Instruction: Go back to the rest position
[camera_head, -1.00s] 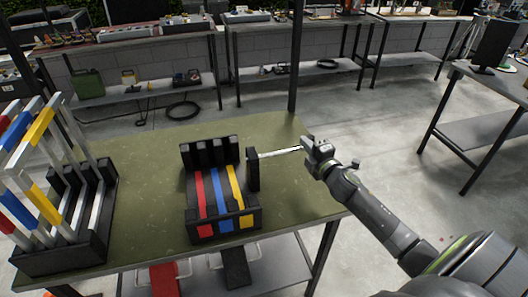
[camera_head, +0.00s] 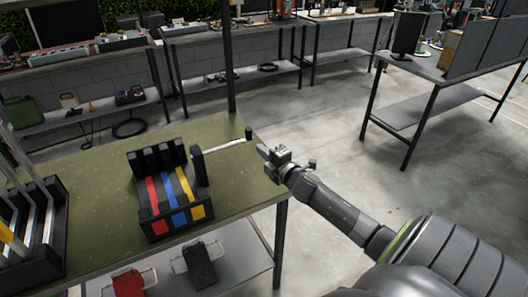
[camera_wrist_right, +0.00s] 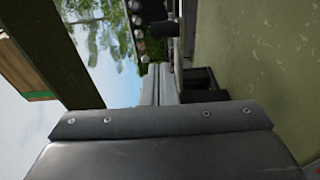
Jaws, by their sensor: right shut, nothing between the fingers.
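My right gripper (camera_head: 268,153) is shut and empty, just off the right edge of the green table (camera_head: 110,165). In the wrist view its fingers (camera_wrist_right: 157,85) lie together. A black block with red, blue and yellow stripes (camera_head: 170,190) stands on the table to the left of the gripper. A pale rod with a black end knob (camera_head: 225,146) sticks out from a black plate beside the block, towards the gripper. The gripper is apart from the knob, a small gap away. My left gripper is not in view.
A black rack with pale uprights (camera_head: 40,230) stands at the table's left end. A lower shelf (camera_head: 225,255) holds red and black items. Another bench with a monitor (camera_head: 405,40) stands at the right. Open concrete floor (camera_head: 330,145) lies between the benches.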

